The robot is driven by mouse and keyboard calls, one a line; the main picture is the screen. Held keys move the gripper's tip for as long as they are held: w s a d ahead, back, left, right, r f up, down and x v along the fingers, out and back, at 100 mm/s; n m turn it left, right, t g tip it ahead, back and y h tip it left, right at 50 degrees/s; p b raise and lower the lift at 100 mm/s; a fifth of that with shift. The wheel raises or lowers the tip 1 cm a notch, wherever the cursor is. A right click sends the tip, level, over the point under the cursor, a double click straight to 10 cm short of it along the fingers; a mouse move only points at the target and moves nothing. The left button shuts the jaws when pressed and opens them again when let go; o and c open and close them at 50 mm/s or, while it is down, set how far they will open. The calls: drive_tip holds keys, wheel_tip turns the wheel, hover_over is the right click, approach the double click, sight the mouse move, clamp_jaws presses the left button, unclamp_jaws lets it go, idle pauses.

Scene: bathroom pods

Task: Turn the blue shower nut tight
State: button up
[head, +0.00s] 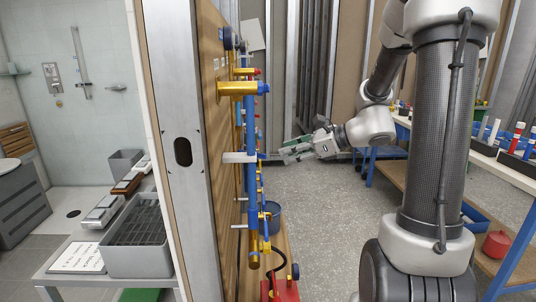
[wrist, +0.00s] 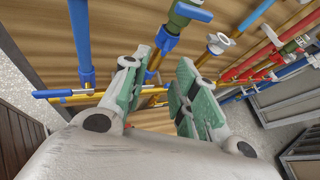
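Several blue fittings show on the pipes of the wooden panel, and I cannot tell for sure which is the shower nut. In the head view, a blue nut-like fitting (head: 263,88) sits at the end of a yellow bracket or pipe, high on the panel. In the wrist view, a blue fitting (wrist: 166,41) lies beyond my fingertips, below a green collar, and another blue fitting (wrist: 87,75) is at left. My gripper (head: 285,154) is right of the panel, apart from the pipes. In the wrist view my gripper (wrist: 163,64) is open, with nothing between its green-padded fingers.
The wooden panel (head: 212,130) carries blue, yellow and red pipes. A blue bucket (head: 272,215) and a red object (head: 284,290) stand low beside it. A workbench (head: 500,165) stands at right. Grey floor (head: 335,230) lies clear between.

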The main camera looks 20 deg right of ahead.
drive_tip(key=w+a+f+m, duration=0.1)
drive_tip(key=w+a+f, duration=0.1)
drive_tip(key=w+a, duration=0.3)
drive_tip(key=shift+w+a+m+t, duration=0.25)
drive_tip(key=shift+w+m+t, duration=0.05)
drive_tip(key=shift+w+m, duration=0.1)
drive_tip(key=shift+c, duration=0.2)
clamp_jaws()
